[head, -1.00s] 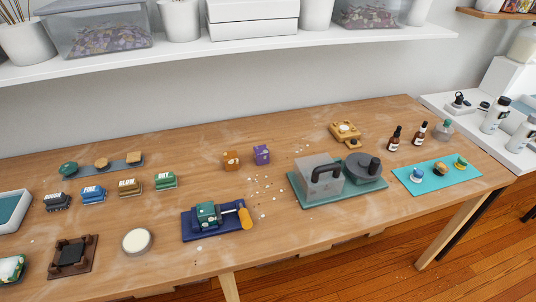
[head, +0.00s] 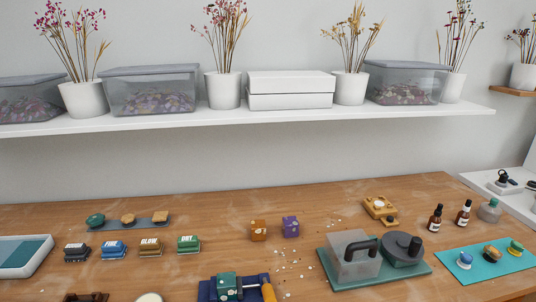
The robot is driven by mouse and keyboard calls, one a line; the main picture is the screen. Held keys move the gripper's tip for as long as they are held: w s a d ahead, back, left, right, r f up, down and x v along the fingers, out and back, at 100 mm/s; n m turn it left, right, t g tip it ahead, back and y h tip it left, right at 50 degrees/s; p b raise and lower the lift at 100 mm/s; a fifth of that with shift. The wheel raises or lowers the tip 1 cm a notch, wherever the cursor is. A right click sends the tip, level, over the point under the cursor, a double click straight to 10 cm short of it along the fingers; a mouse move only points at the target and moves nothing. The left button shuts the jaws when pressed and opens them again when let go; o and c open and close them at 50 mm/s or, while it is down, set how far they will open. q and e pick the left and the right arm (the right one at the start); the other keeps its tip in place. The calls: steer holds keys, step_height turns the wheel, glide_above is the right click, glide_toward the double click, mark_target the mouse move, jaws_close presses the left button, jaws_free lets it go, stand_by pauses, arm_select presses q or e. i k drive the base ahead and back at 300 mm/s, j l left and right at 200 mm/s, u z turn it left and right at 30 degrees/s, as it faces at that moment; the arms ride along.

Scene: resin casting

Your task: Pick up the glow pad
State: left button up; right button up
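The glow pad is the small brown block (head: 150,248) with pale lettering on its top that seems to read "GLOW". It sits on the wooden table at the left, in a row of similar blocks. A blue block (head: 114,250) is on its left and a green block (head: 188,245) on its right, each with a small gap. A black block (head: 77,252) stands at the row's left end. Neither of my grippers is in view.
A grey strip (head: 145,222) with round knobs lies behind the row. A white tray (head: 22,256) is at the left. Orange (head: 258,230) and purple (head: 290,227) blocks stand to the right. A white shelf (head: 240,118) with bins and vases hangs above the table's back.

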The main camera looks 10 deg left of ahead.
mark_target(152, 247)
steer(key=u, duration=1.3)
